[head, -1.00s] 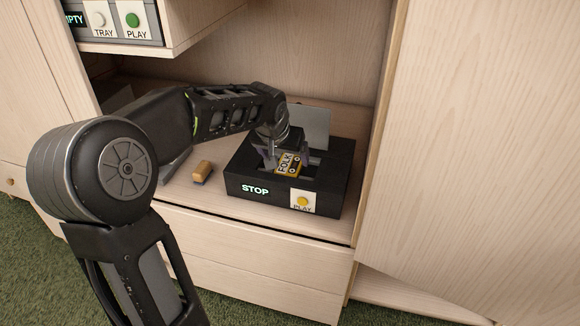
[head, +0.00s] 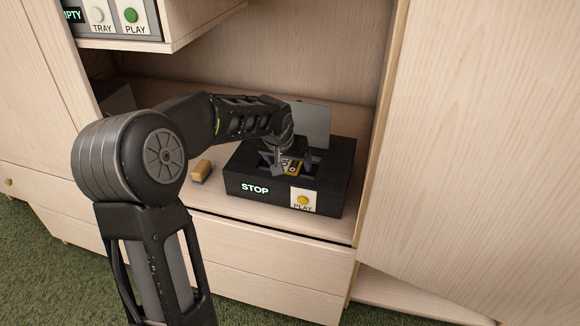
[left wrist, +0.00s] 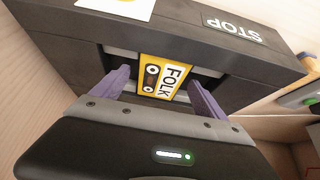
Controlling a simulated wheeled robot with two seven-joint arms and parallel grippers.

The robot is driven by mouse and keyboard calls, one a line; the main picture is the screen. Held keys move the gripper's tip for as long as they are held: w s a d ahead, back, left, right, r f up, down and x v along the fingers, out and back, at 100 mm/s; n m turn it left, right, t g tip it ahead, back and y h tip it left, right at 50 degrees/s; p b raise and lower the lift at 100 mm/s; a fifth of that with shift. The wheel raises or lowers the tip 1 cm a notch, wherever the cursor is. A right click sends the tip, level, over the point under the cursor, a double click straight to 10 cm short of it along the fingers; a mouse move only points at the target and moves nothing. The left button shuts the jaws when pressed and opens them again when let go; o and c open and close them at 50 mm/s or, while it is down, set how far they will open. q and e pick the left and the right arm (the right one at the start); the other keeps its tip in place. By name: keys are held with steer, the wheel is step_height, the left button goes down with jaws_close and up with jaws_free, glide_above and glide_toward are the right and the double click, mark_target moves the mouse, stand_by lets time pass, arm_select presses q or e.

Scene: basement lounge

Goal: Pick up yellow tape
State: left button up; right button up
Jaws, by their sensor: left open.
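The yellow tape (head: 291,167), a cassette marked FOLK, sits in the slot of a black player (head: 240,176) on the cabinet shelf. In the left wrist view the tape (left wrist: 165,77) shows its yellow face between my fingers. My left gripper (head: 286,166) is at the player's opening, its fingers open on either side of the tape. In the left wrist view the left gripper (left wrist: 160,90) shows gaps between both purple fingers and the tape. The fingertips partly hide the tape in the head view. My right gripper is not in view.
Another unit (head: 115,20) sits on the upper shelf. A cabinet panel (head: 470,150) bounds the right.

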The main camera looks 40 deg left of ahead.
mark_target(288, 165)
arm_select(q)
steer(key=shift+c, duration=0.4)
steer(key=c, duration=1.4)
steer(key=shift+r, duration=0.1)
steer(key=shift+r+p, duration=0.4)
steer(key=shift+r, duration=0.4)
step_height(288, 165, up, 2)
steer(key=shift+r+p, duration=0.2)
steer(key=shift+p, duration=0.25)
steer(key=s+d, duration=0.2)
steer(key=s, duration=0.3)
steer(key=s+d, duration=0.2)
steer(key=s, duration=0.4)
steer(key=s+d, duration=0.2)
steer(key=s, duration=0.4)
steer(key=shift+f, duration=0.3)
